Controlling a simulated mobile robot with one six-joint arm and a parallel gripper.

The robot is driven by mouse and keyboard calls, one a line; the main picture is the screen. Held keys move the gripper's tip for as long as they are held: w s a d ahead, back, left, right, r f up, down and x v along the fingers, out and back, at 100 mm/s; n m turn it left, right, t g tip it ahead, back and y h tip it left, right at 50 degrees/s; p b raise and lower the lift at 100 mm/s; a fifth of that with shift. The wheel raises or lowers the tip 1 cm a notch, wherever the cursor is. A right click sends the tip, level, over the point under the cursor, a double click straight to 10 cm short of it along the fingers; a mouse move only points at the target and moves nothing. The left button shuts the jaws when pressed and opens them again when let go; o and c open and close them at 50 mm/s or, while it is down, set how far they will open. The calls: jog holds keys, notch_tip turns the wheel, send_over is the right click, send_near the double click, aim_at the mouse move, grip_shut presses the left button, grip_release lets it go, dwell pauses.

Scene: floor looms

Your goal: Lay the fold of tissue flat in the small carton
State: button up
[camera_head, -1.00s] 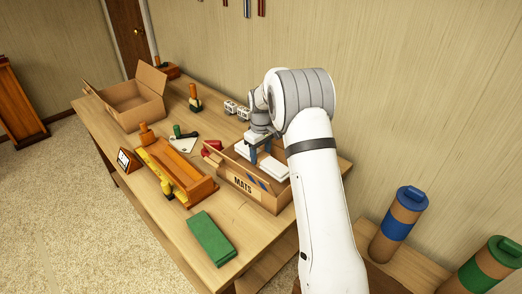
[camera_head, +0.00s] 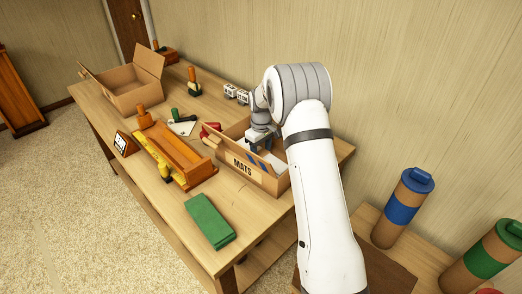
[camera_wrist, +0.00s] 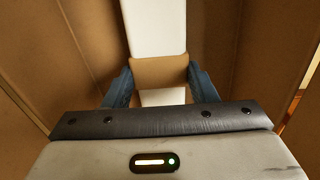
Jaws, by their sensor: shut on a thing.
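The tissue lies lengthwise between brown carton walls (camera_wrist: 70,50). In the head view only a bit of the tissue (camera_head: 276,162) shows below the rim; the front wall and my arm hide the rest. Whether it touches the carton floor, I cannot tell.
A larger open box (camera_head: 135,95) stands at the table's far end. Capped tubes (camera_head: 402,207) stand at the right.

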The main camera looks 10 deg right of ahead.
jog(key=o, duration=1.1)
jog(key=shift+c, duration=0.2)
notch_tip(320, 180, up, 8)
jog(key=shift+f, duration=0.1)
dwell(0.3)
dwell(0.8)
